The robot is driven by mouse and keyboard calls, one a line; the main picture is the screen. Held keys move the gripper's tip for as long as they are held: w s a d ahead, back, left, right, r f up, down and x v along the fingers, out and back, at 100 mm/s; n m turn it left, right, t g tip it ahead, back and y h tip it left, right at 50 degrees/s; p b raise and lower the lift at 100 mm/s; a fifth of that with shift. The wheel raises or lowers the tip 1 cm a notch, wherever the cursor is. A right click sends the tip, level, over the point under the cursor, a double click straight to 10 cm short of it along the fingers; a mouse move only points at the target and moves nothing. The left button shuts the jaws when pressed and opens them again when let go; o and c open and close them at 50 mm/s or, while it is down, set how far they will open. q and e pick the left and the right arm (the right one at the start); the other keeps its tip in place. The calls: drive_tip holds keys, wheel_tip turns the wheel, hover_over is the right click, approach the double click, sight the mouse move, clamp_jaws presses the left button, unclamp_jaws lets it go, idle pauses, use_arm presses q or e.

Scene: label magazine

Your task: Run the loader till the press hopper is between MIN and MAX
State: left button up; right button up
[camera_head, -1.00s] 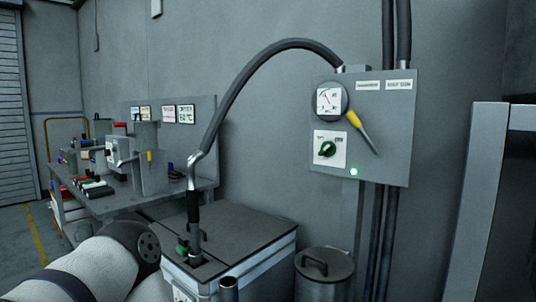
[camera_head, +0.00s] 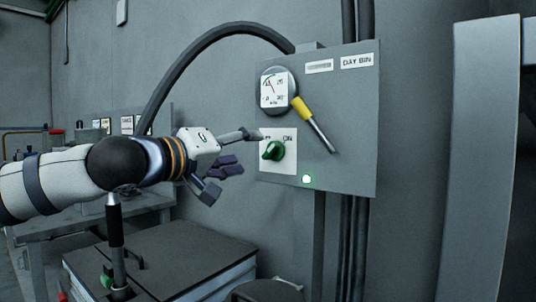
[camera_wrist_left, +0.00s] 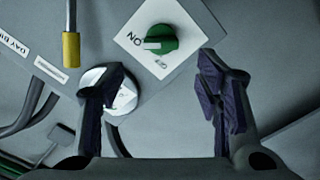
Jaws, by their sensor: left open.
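A grey DAY BIN control box (camera_head: 345,165) hangs on the wall. Its green knob (camera_head: 272,151) sits on a white OFF/ON plate and also shows in the left wrist view (camera_wrist_left: 162,40), where its white mark points to the ON side. My left gripper (camera_head: 240,153) is open, just left of the knob, one finger near the plate's upper left corner. In the wrist view my left gripper (camera_wrist_left: 162,80) has nothing between its fingers; the knob lies beyond them. A round dial (camera_head: 275,89) and a lit green lamp (camera_head: 306,179) are on the box. I cannot make out a press hopper or MIN/MAX marks.
A yellow-handled metal rod (camera_head: 314,124) crosses the box front right of the dial. A black hose (camera_head: 205,38) arches from the box top. A grey bin (camera_head: 165,255) stands below my arm. A pale post (camera_head: 482,160) stands at right.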

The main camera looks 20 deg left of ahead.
sight(272, 151)
use_arm(q)
drive_tip(key=x, duration=0.7)
drive_tip(key=shift+w+f, duration=0.1)
drive_tip(key=shift+f, duration=0.05)
drive_tip(key=shift+c, duration=0.6)
drive_tip(key=c, duration=1.1)
